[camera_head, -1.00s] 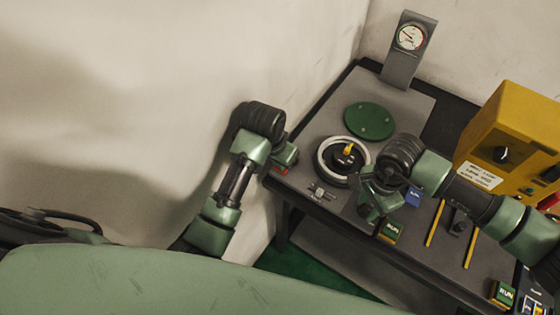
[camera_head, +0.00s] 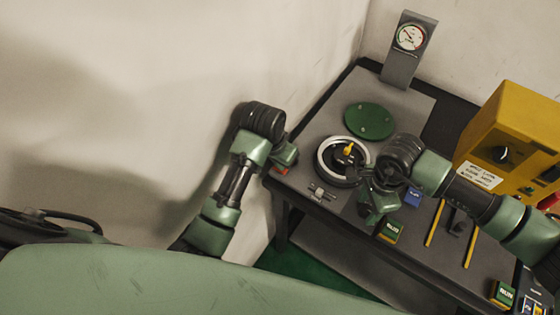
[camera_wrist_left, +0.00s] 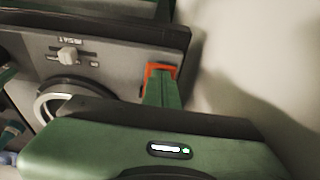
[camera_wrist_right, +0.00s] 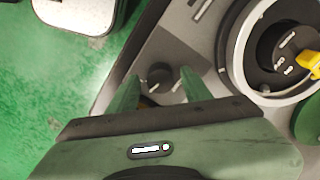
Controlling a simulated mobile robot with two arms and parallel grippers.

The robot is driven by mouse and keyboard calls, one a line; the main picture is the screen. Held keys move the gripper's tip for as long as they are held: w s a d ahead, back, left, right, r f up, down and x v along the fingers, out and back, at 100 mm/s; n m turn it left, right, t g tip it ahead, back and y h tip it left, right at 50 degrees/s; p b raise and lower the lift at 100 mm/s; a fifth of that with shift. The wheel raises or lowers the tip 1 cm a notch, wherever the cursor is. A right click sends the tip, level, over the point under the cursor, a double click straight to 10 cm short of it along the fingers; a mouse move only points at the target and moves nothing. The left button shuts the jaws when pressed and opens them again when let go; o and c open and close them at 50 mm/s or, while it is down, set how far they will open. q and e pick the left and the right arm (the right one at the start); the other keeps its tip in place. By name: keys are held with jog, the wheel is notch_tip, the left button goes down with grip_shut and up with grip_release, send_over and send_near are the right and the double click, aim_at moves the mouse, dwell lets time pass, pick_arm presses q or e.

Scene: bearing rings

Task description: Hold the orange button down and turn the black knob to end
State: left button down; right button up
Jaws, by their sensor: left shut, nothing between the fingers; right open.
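The orange button (camera_wrist_left: 160,71) shows as an orange square at the panel's edge in the left wrist view, and as a small patch in the head view (camera_head: 281,170). My left gripper (camera_wrist_left: 162,84) is shut and empty, its tips over the button and hiding its middle. Whether it is pressed in, I cannot tell. The black knob (camera_wrist_left: 14,128) cannot be made out surely in that view. In the right wrist view a small black knob (camera_wrist_right: 160,74) lies between the tips of my open right gripper (camera_wrist_right: 158,82). Contact is unclear. In the head view my right gripper (camera_head: 376,200) hides this knob.
A ringed dial with a yellow pointer (camera_head: 348,150) stands beside my right gripper. A green disc (camera_head: 369,121) and a gauge (camera_head: 410,38) are behind it. A slider (camera_head: 320,192) is near the front edge.

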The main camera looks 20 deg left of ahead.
jog(key=n, duration=1.4)
jog(key=shift+n, duration=0.3)
jog(key=n, duration=0.4)
jog(key=shift+c, duration=0.3)
